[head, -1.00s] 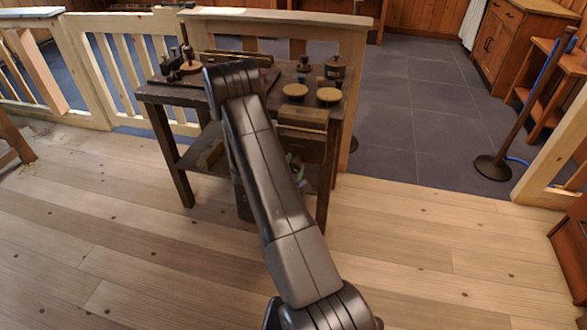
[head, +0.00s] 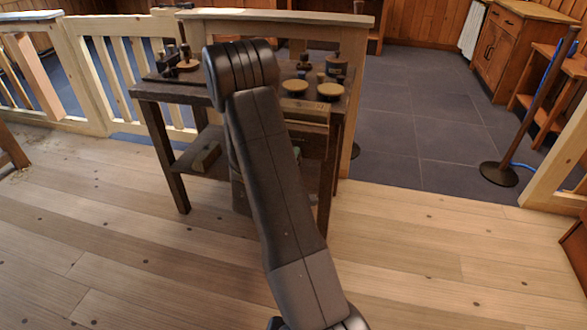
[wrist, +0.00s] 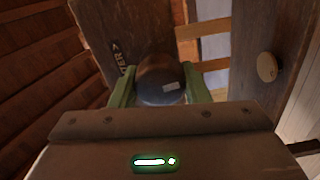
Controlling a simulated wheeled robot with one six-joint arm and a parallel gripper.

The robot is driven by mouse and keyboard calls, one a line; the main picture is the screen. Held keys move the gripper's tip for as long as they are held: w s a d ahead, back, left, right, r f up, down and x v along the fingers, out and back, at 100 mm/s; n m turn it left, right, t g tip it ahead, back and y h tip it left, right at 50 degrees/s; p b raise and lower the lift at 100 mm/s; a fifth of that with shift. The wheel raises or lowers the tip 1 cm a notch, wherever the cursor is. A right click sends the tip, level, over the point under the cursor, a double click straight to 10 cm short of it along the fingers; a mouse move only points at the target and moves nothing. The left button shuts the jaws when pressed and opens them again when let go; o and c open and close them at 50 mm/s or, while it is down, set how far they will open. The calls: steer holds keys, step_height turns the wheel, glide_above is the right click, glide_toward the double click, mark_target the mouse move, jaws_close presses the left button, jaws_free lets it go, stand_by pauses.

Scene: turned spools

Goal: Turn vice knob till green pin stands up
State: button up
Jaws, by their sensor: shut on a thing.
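In the wrist view, my gripper (wrist: 160,92) has its two green fingers on either side of a dark, rounded knob (wrist: 160,78) and is shut on it. The knob carries a small pale mark on its face. It sits between two dark wooden boards, and the left board (wrist: 115,35) bears partly legible lettering. I cannot make out a green pin in either view. In the head view my arm hides my gripper and the knob.
A dark workbench (head: 160,93) holds round pale-topped pieces (head: 330,90) and several small dark items. A pale wooden railing (head: 90,70) runs behind it. A post on a round base (head: 499,174) stands at right. The plank floor in front is clear.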

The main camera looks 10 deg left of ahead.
steer(key=m+b, duration=0.1)
steer(key=m, duration=0.1)
steer(key=m+b, duration=0.1)
steer(key=b, duration=0.1)
steer(key=m+b, duration=0.1)
steer(key=m, duration=0.1)
steer(key=shift+s+f+m, duration=0.1)
steer(key=shift+f+m, duration=0.2)
steer(key=shift+f, duration=0.05)
steer(key=m+b, duration=0.9)
steer(key=m, duration=0.1)
steer(key=shift+m, duration=0.4)
steer(key=m, duration=0.2)
steer(key=m+b, duration=0.1)
steer(key=m, duration=0.2)
steer(key=shift+r+m, duration=0.2)
steer(key=shift+m, duration=0.1)
steer(key=m, duration=0.6)
steer(key=shift+d, duration=0.1)
steer(key=m, duration=0.6)
steer(key=shift+m, duration=0.3)
steer(key=m, duration=0.5)
steer(key=shift+f, duration=0.1)
steer(key=m, duration=0.6)
steer(key=shift+m, duration=0.3)
